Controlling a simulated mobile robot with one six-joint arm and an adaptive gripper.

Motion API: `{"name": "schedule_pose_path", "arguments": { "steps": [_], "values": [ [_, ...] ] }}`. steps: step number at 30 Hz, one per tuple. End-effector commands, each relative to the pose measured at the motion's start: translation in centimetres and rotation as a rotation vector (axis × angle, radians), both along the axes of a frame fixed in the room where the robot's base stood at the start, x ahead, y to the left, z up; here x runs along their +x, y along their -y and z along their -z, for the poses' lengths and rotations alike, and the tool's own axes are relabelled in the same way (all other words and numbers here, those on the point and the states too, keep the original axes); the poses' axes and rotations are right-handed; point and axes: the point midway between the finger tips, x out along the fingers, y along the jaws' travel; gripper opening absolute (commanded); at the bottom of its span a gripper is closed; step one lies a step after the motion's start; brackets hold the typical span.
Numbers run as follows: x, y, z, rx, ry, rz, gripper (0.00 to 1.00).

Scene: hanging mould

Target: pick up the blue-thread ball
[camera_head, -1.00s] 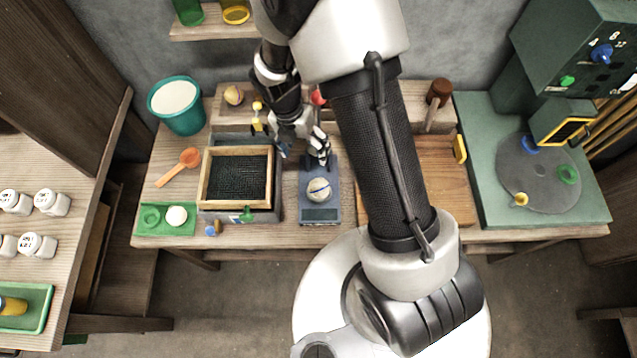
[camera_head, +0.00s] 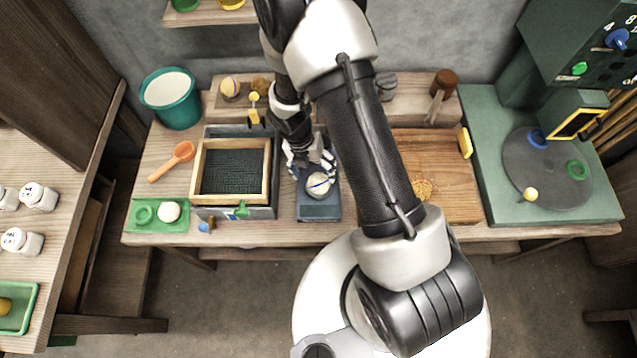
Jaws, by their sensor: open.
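The blue-thread ball (camera_head: 319,185) is pale with a dark blue band and rests on a dark blue-grey scale-like device (camera_head: 319,210) at the middle of the bench. My gripper (camera_head: 311,167) is open, with its fingers spread at the far side of the ball and close to it in the picture. Nothing shows between the fingers apart from the ball's far edge. I cannot tell whether a finger touches the ball. The far part of the device is hidden under my gripper.
A wooden-framed screen box (camera_head: 197,172) stands close on the left. A green tray (camera_head: 150,228) holds a white ball. Two other balls (camera_head: 230,87) sit on the back ledge. A wooden board (camera_head: 445,160) lies to the right, partly behind my arm.

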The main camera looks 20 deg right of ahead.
Motion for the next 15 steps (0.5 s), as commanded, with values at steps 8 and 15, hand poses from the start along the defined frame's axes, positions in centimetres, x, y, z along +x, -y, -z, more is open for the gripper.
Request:
{"name": "schedule_pose_path", "arguments": {
  "steps": [8, 15],
  "values": [
    [-0.9, 0.7, 4.2, -0.001, -0.004, 0.000, 0.75],
    [-0.9, 0.8, 4.7, 0.000, 0.000, 0.000, 0.75]
  ]
}}
